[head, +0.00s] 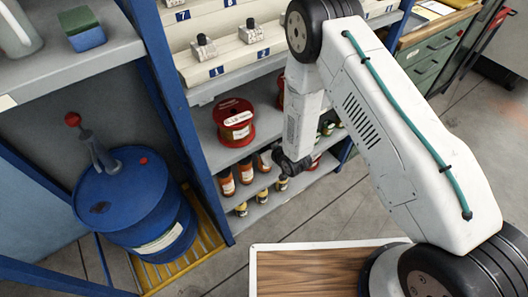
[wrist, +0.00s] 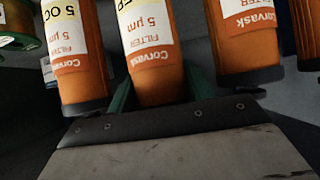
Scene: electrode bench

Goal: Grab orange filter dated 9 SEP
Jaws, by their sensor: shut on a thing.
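Several orange filters stand in a row on a shelf in the head view, among them a left one (head: 227,182). In the wrist view, the middle filter (wrist: 158,72) has a pale yellow date label cut off by the frame; its end seems to read "EP", and the day number is not visible. My gripper (wrist: 156,92) is shut on this middle filter, with green fingers on both sides. In the head view my gripper (head: 283,163) reaches into the shelf.
Neighbouring filters stand close on both sides of my gripper. A red spool (head: 234,122) sits on the shelf above, and small dark jars with yellow labels (head: 262,196) stand below. A blue drum (head: 135,205) is at the left. Open floor (head: 330,215) lies in front.

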